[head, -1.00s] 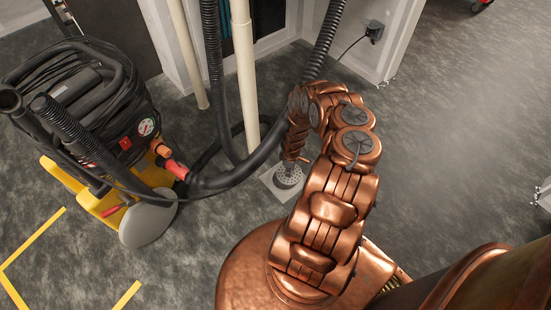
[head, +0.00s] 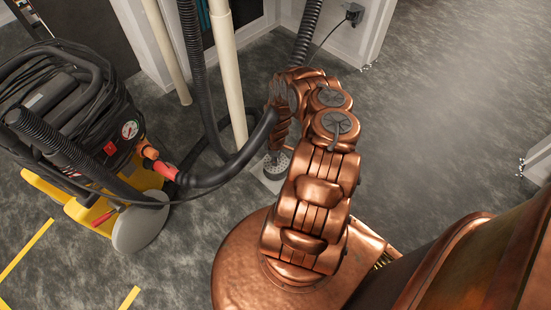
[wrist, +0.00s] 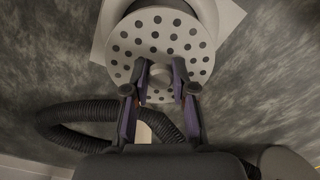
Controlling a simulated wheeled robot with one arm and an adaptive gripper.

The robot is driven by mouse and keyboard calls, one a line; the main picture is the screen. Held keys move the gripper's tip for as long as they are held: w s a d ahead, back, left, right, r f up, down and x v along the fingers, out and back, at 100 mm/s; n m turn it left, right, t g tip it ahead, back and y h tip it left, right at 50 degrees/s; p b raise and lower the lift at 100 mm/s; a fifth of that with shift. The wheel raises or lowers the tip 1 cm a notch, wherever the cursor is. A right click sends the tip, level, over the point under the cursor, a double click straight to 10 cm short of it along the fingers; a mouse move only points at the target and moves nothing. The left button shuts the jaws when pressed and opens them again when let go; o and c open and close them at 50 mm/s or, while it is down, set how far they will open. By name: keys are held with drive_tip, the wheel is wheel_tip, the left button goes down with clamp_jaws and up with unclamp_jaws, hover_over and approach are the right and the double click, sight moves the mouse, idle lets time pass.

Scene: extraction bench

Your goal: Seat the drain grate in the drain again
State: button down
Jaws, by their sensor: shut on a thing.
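The drain grate is a pale round disc with many dark holes and a central knob (wrist: 160,75). In the wrist view the grate (wrist: 127,45) fills the top middle. My gripper (wrist: 158,86) is shut on its knob, with one finger on each side. The drain (wrist: 228,16) is a pale square plate with a round rim, seen behind the grate, which covers most of it. In the head view the grate (head: 276,166) is over the drain plate (head: 268,184), partly hidden by my arm and the black hose. I cannot tell whether grate and drain touch.
A yellow and black vacuum machine (head: 75,130) stands at left, its black hose (head: 215,178) passing close to my gripper. A pale pipe (head: 228,75) and white wall corner stand behind the drain. The carpet at right (head: 440,130) is clear.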

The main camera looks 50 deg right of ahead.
drive_tip(key=shift+f+b, duration=1.55)
drive_tip(key=shift+f, duration=0.8)
drive_tip(key=shift+p, duration=0.7)
drive_tip(key=shift+f+b, duration=0.6)
drive_tip(key=shift+f, duration=0.45)
drive_tip(key=c, duration=0.9)
unclamp_jaws()
drive_tip(key=shift+o, duration=0.2)
drive_tip(key=shift+d+r, duration=0.15)
drive_tip(key=shift+r, duration=5.85)
